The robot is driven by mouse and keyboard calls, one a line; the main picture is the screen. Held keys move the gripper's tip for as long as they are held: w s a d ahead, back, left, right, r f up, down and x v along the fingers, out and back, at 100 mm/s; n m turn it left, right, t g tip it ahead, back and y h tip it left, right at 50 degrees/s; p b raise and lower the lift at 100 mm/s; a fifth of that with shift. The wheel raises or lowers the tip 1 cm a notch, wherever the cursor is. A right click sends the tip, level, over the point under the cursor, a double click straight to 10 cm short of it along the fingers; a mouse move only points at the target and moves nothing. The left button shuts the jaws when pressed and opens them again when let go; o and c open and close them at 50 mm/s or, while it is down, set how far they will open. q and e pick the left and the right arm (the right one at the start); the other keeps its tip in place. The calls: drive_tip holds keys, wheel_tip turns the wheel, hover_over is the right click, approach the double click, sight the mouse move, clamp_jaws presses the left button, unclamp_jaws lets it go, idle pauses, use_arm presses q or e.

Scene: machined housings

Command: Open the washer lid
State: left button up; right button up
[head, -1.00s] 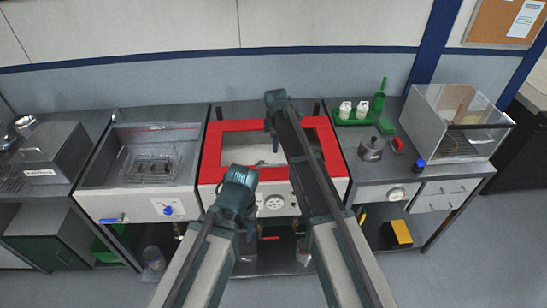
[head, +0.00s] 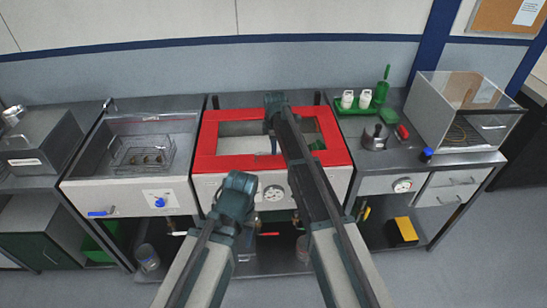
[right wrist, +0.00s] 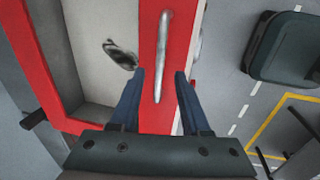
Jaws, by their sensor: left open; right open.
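The washer lid (head: 208,140) is a red frame around a clear window, lying closed over the middle washer in the head view. In the right wrist view the red frame (right wrist: 155,118) carries a silver bar handle (right wrist: 164,40). My right gripper (right wrist: 159,78) is open, its blue fingers spread to either side of the handle's near end in the picture. Whether the fingers reach down to handle depth is unclear. My left gripper (head: 240,240) is low in front of the washer, left of its dial, apart from the lid; its fingers are mostly hidden by my arm.
An open basin with a wire basket (head: 146,157) is left of the washer. To the right stand a green tray (head: 352,110) with white bottles, a metal kettle (head: 375,137) and a clear box (head: 465,110). A dial (head: 274,193) sits on the washer's front.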

drive_tip(key=f+b, duration=0.2)
drive_tip(key=f, duration=0.1)
drive_tip(key=shift+w+f, duration=0.2)
drive_tip(key=shift+w, duration=0.15)
use_arm(q)
wheel_tip(320, 180, down, 3)
drive_tip(key=shift+f, duration=0.15)
use_arm(e)
drive_tip(key=shift+r, duration=0.1)
clamp_jaws()
idle(0.8)
